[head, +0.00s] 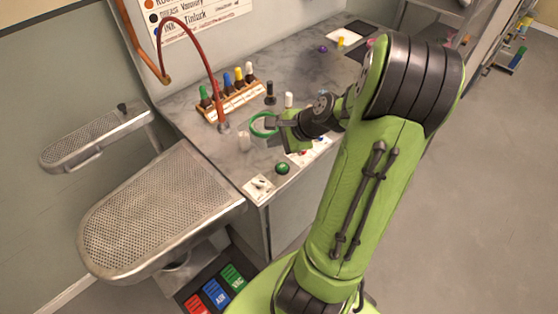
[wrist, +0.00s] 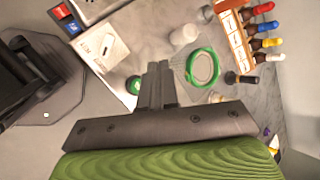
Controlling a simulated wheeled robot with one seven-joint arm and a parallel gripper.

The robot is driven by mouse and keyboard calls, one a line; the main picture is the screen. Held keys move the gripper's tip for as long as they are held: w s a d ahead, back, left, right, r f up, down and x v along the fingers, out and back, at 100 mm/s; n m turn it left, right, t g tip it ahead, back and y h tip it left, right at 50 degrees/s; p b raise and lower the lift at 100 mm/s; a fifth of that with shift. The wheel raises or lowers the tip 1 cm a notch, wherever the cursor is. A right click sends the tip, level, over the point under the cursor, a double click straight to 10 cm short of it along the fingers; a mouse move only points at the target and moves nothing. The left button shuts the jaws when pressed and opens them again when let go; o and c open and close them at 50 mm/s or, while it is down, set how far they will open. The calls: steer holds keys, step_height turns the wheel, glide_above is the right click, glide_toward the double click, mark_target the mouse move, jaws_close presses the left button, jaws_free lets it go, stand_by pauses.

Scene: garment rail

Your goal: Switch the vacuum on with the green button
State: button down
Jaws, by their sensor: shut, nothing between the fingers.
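The green button (head: 282,168) is a small dome on the grey bench top (head: 190,102), near its front edge. In the wrist view the button (wrist: 133,86) shows just left of the fingers, partly hidden by them. My gripper (head: 271,121) is shut and empty, above the bench and farther back than the button in the head view. In the wrist view the closed fingers (wrist: 158,68) point over the bench. They look apart from the button; their height above the bench is hard to tell. A green foot pedal marked VAC (head: 232,275) is on the floor.
A white switch plate (head: 258,188) lies left of the button. A green ring (wrist: 203,67), a white cup (wrist: 184,35) and a rack of coloured bottles (head: 233,100) stand behind. A perforated metal board (head: 160,205) juts out at left. Red and blue pedals (head: 214,293) sit below.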

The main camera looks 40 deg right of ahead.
mark_target(285, 168)
steer(key=d+m, duration=0.1)
steer(key=d+m+t, duration=0.1)
steer(key=d, duration=0.1)
steer(key=shift+s+f+m, duration=0.2)
steer(key=shift+f+m, duration=0.15)
steer(key=shift+m, duration=0.05)
step_height(285, 168, down, 8)
steer(key=b, duration=0.8)
steer(key=shift+f+b, duration=0.25)
steer(key=shift+b, duration=0.05)
steer(key=shift+f, duration=0.2)
steer(key=shift+f, duration=0.1)
stand_by(0.9)
steer(key=shift+f, duration=0.3)
